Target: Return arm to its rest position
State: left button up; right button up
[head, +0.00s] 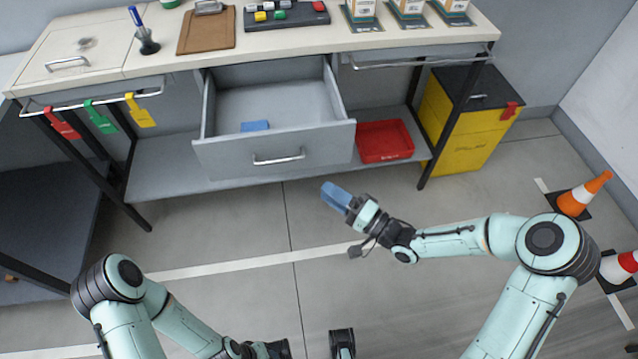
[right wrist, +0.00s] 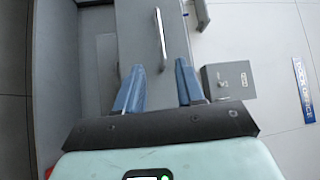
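My right gripper (head: 335,196) is in front of the open drawer and apart from it, above the floor. In the right wrist view its two blue fingers (right wrist: 158,88) stand apart with nothing between them. The grey drawer (head: 225,157) is pulled out under the workbench, and a small blue block (head: 255,126) lies in it. The drawer's handle (right wrist: 161,36) shows beyond the fingers in the right wrist view. My left arm comes in low at the left, folded, with its wrist at the bottom edge. I cannot make out the left fingers.
The workbench (head: 150,62) carries a clipboard, pens and small boxes. A red tray (head: 384,141) sits on its lower shelf. A yellow cabinet (head: 465,130) stands at the right. The floor before the drawer is clear.

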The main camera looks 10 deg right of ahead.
jog(key=shift+s+d, duration=0.15)
dwell(0.4)
jog(key=s+a+f+g+h+p, duration=0.1)
jog(key=s+f+g+h+p, duration=0.25)
jog(key=f, duration=0.45)
jog(key=s+f+g+h+p, duration=0.2)
jog(key=s+f+h+p, duration=0.15)
jog(key=f, duration=0.55)
jog(key=s+d+f+n+g+h+p, duration=0.1)
jog(key=s+f+g, duration=0.2)
jog(key=s, duration=0.7)
jog(key=s+d+f+n+g+h+p, duration=0.1)
jog(key=s+f+n+g+h+p, duration=0.1)
jog(key=s+g, duration=0.4)
jog(key=s+f, duration=0.1)
jog(key=s, duration=0.4)
jog(key=shift+f, duration=0.2)
